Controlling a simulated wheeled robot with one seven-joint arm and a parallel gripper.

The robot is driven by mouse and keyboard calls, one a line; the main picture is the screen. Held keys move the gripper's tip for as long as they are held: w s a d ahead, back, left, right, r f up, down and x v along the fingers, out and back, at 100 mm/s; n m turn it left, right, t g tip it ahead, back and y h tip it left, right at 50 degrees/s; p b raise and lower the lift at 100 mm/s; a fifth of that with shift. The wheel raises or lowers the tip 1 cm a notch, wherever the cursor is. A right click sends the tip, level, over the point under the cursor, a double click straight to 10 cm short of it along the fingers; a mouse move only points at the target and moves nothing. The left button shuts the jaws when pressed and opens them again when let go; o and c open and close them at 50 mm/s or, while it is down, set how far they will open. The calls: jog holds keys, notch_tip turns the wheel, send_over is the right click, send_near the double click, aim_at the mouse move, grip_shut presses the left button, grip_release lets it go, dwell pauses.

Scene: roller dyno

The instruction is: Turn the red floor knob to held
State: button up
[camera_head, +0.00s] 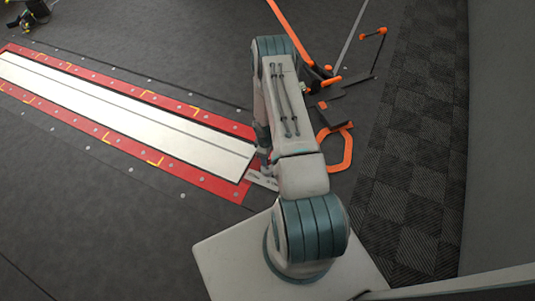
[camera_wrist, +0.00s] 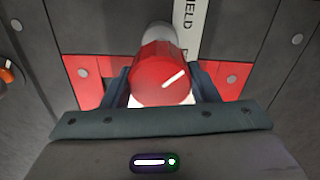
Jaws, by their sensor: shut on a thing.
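The red floor knob (camera_wrist: 160,75) is in the middle of the wrist view. A white pointer line on its face slants up to the right. My gripper (camera_wrist: 161,88) has one finger on each side of the knob and is shut on it. In the head view my arm hides the knob and the gripper; the label (camera_head: 262,180) shows beside the arm, near the end of the red frame.
The red-framed roller bed (camera_head: 130,110) with pale panels lies on the floor at left. An orange and black stand (camera_head: 325,80) with an orange loop (camera_head: 337,150) lies beyond my arm. Checkered matting (camera_head: 410,190) and a grey wall (camera_head: 500,140) are at right.

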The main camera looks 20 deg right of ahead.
dwell(0.5)
jog(key=o, duration=1)
notch_tip(320, 180, up, 14)
jog(key=p, duration=0.4)
jog(key=shift+p, duration=0.4)
